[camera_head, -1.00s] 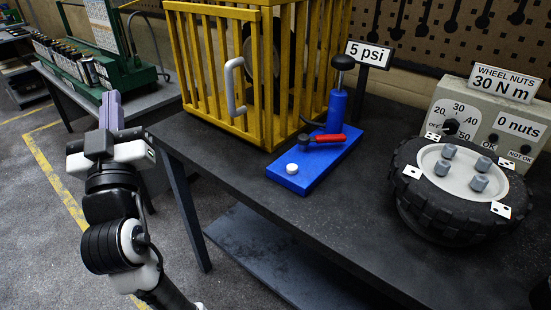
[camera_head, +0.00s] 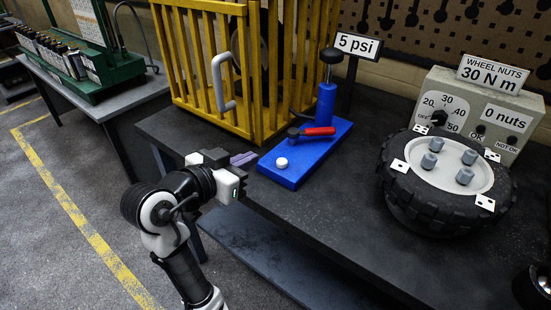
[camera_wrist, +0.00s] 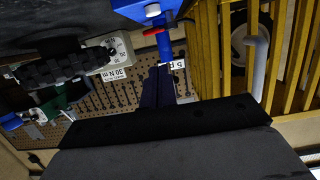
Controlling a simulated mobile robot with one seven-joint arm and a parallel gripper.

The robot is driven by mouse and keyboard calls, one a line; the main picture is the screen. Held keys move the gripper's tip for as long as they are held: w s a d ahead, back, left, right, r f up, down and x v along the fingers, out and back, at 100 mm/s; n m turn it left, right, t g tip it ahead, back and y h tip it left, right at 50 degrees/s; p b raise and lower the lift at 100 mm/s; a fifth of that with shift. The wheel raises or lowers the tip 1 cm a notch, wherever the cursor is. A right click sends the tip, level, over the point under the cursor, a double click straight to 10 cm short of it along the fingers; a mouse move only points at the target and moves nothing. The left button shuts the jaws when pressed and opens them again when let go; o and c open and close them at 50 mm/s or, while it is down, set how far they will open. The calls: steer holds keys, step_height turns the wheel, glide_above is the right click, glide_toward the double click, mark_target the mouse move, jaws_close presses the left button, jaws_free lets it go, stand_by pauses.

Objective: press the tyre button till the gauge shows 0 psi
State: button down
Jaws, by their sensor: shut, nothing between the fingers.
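A white round button (camera_head: 282,163) sits on the near left end of a blue base plate (camera_head: 293,178). It also shows at the top of the wrist view (camera_wrist: 152,10). A blue pump (camera_head: 326,101) with a black knob stands at the plate's far end, and a red-handled lever (camera_head: 318,131) lies between. The gauge sign (camera_head: 358,45) behind reads 5 psi. My gripper (camera_head: 246,159) is shut and empty, its purple fingers pointing right, just left of the button and apart from it. The fingers also show in the wrist view (camera_wrist: 158,88).
A yellow barred cage (camera_head: 208,70) with a white handle (camera_head: 221,85) stands behind my gripper; a dark wheel is partly visible inside. A tyre with nuts (camera_head: 447,208) and a torque box (camera_head: 470,112) reading 0 nuts are on the right.

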steer(key=p, duration=0.3)
glide_above(275, 171)
step_height(275, 171, down, 2)
steer(key=shift+s+d+f, duration=0.1)
step_height(275, 171, down, 2)
steer(key=shift+f, duration=1.1)
steer(key=shift+f, duration=0.1)
